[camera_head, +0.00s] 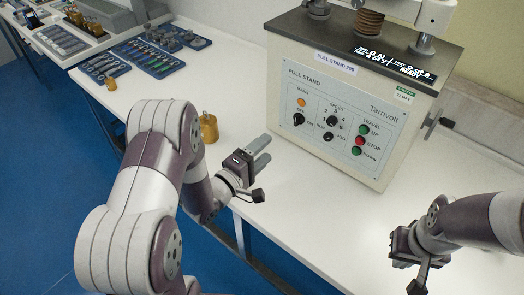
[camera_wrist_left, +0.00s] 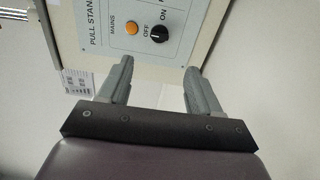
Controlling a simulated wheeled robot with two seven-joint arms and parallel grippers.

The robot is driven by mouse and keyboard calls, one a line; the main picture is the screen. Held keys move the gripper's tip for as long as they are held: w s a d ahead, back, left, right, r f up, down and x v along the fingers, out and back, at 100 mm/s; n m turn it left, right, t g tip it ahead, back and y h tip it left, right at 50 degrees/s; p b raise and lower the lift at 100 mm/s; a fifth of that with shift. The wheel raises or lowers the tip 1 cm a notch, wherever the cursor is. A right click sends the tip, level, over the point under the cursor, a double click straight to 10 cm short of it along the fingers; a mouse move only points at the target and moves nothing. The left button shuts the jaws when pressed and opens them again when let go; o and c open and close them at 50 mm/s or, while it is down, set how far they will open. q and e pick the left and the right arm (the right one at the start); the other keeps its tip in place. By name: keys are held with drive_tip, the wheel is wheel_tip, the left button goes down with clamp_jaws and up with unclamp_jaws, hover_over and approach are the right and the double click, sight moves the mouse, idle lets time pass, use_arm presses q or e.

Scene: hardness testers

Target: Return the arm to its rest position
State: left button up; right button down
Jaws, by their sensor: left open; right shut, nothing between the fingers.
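My left gripper (camera_head: 262,152) is over the white bench, in front of the left side of the pull stand (camera_head: 335,125). Its two grey fingers are apart with nothing between them. In the left wrist view the open fingers (camera_wrist_left: 160,85) point toward the panel of the pull stand (camera_wrist_left: 110,40), below the orange MAINS lamp and the black OFF/ON knob (camera_wrist_left: 159,33). My right gripper (camera_head: 405,262) is at the lower right, over the front part of the bench, apart from the stand. Its fingertips are hard to make out, and I see nothing held.
Brass weights (camera_head: 208,127) and (camera_head: 111,83) stand on the white bench (camera_head: 290,215). Blue tool trays (camera_head: 148,57) lie at the back left. The bench is clear in front of the pull stand. Blue floor (camera_head: 40,190) shows beyond the bench edge.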

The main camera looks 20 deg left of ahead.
use_arm(q)
drive_tip(key=s+r+m+g+y+p, duration=0.3)
drive_tip(key=s+r+m+g+p, duration=0.1)
drive_tip(key=s+m+g, duration=0.3)
drive_tip(key=s+a+r+m+g+y+p, duration=0.1)
drive_tip(key=s+r+m+g+y+p, duration=0.2)
drive_tip(key=s+m+g, duration=0.4)
drive_tip(key=s+r+g+p, duration=0.1)
drive_tip(key=s, duration=0.3)
drive_tip(key=shift+s+a+y+p, duration=0.15)
drive_tip(key=shift+y+p, duration=0.2)
drive_tip(key=shift+y, duration=0.05)
